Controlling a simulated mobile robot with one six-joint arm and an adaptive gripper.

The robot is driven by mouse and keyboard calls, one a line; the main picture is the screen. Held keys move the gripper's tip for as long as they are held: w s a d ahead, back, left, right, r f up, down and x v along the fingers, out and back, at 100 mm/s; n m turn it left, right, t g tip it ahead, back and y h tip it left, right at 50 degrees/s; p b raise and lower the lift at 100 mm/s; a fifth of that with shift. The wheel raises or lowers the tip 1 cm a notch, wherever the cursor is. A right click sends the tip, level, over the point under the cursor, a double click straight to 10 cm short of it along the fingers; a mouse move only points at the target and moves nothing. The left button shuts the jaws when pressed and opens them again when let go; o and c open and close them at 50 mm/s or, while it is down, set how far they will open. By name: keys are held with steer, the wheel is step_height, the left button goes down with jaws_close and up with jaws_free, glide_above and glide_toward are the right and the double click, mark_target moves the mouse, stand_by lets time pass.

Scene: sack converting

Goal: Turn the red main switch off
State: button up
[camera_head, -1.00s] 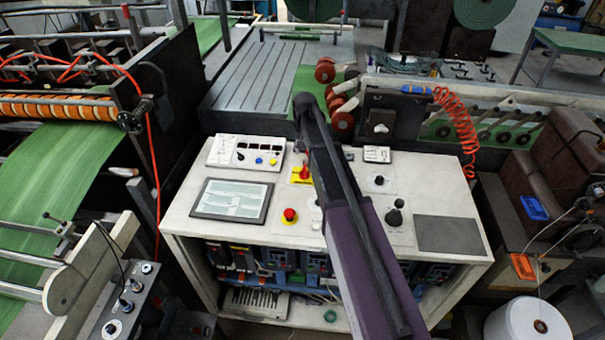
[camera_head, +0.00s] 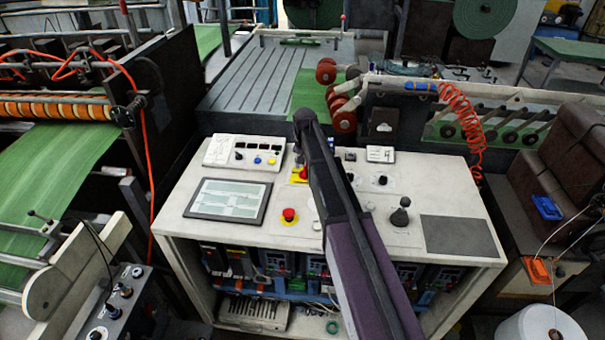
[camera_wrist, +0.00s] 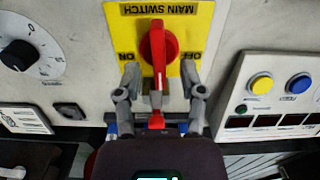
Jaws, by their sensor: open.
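The red main switch (camera_wrist: 158,48) is a rotary knob on a yellow plate (camera_wrist: 125,22) lettered MAIN SWITCH, ON and OFF. In the wrist view the lettering is upside down, with ON at left and OFF at right. The handle stands upright in that picture, between the two words. My gripper (camera_wrist: 160,76) is open, its fingertips on either side of the handle's lower end, with gaps visible. I cannot tell their height above the plate. In the head view the yellow plate (camera_head: 296,179) shows beside my arm, which partly hides the switch area.
The white console (camera_head: 245,225) carries a screen (camera_head: 229,200), a red push button (camera_head: 289,215) and a black joystick (camera_head: 400,214). A raised button box (camera_wrist: 275,95) stands close to the right in the wrist view. A black dial (camera_wrist: 18,55) is at left.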

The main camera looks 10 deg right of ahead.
steer(key=shift+f+b, duration=0.55)
steer(key=shift+f, duration=0.3)
